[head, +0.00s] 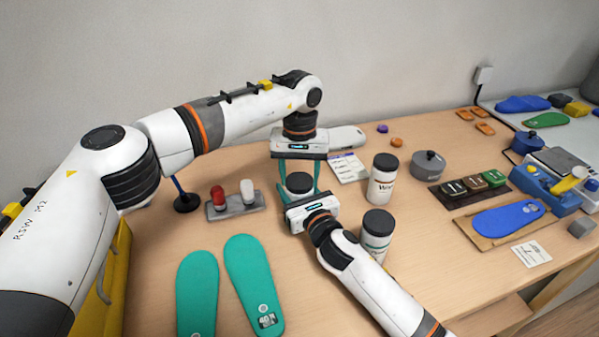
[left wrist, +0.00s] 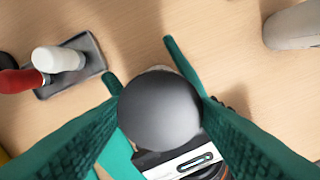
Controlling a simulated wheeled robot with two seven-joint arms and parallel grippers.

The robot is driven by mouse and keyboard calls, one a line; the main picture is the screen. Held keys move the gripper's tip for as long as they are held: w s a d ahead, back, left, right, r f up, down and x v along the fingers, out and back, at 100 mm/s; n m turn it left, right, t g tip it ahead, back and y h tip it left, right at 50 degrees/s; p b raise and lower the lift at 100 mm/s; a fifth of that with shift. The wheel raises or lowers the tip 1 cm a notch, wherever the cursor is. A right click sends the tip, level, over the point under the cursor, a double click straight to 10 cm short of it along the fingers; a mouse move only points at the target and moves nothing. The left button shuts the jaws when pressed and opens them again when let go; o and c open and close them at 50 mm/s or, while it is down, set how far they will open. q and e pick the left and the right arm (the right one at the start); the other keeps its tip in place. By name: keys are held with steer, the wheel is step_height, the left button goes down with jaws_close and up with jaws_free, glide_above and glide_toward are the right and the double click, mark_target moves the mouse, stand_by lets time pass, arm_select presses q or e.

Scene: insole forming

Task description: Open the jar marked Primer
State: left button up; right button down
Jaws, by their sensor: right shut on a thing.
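A jar with a dark round lid (head: 299,182) stands between my two grippers; its label is hidden, so I cannot read whether it says Primer. My left gripper (head: 300,176) points down from above, its teal fingers on either side of the lid. In the left wrist view the lid (left wrist: 160,110) sits between the fingers (left wrist: 140,63), which look open around it. My right gripper (head: 303,200) reaches in from the front and is shut on the jar's body, which is mostly hidden.
Two white jars with dark lids, one at the back (head: 382,182) and one nearer (head: 376,238), stand to the right. A grey tray (head: 236,205) with a red and a white bottle is at left. Teal insoles (head: 252,280) lie in front. A grey pot (head: 428,163) stands further right.

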arm_select(q)
steer(key=c, duration=0.5)
steer(key=n, duration=1.3)
steer(key=shift+n, duration=0.3)
steer(key=n, duration=1.4)
steer(key=shift+r+n, duration=0.1)
steer(key=shift+n, duration=0.3)
steer(key=n, duration=1.2)
steer(key=shift+n, duration=0.3)
steer(key=n, duration=1.3)
steer(key=shift+r, duration=0.1)
steer(key=shift+r, duration=0.15)
